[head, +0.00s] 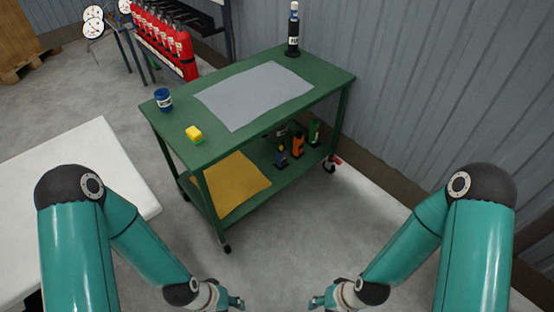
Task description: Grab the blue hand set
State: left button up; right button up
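A small blue and dark handset-like item (281,157) stands upright on the lower shelf (255,208) of a green cart (215,150). An orange one (298,145) and a green one (314,133) stand behind it to the right, in a slanting row. My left gripper (238,302) and my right gripper (316,302) are low in the head view, in front of the cart and apart from it. Both are small and partly cut off by the bottom edge, so their finger opening is unclear. Nothing is seen held in either.
The cart top holds a grey cloth (255,95), a blue tin (163,100), a yellow-green sponge (194,134) and a dark bottle (293,35). A yellow cloth (235,183) lies on the lower shelf. A white table (90,165) is at left, red extinguishers (180,50) behind.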

aim_at(282, 163)
jog(key=u, duration=1)
jog(key=i, duration=0.15)
jog(key=z, duration=3.55)
jog(key=i, duration=1.15)
jog(key=u, duration=1.8)
jog(key=i, duration=0.25)
jog(key=u, duration=2.05)
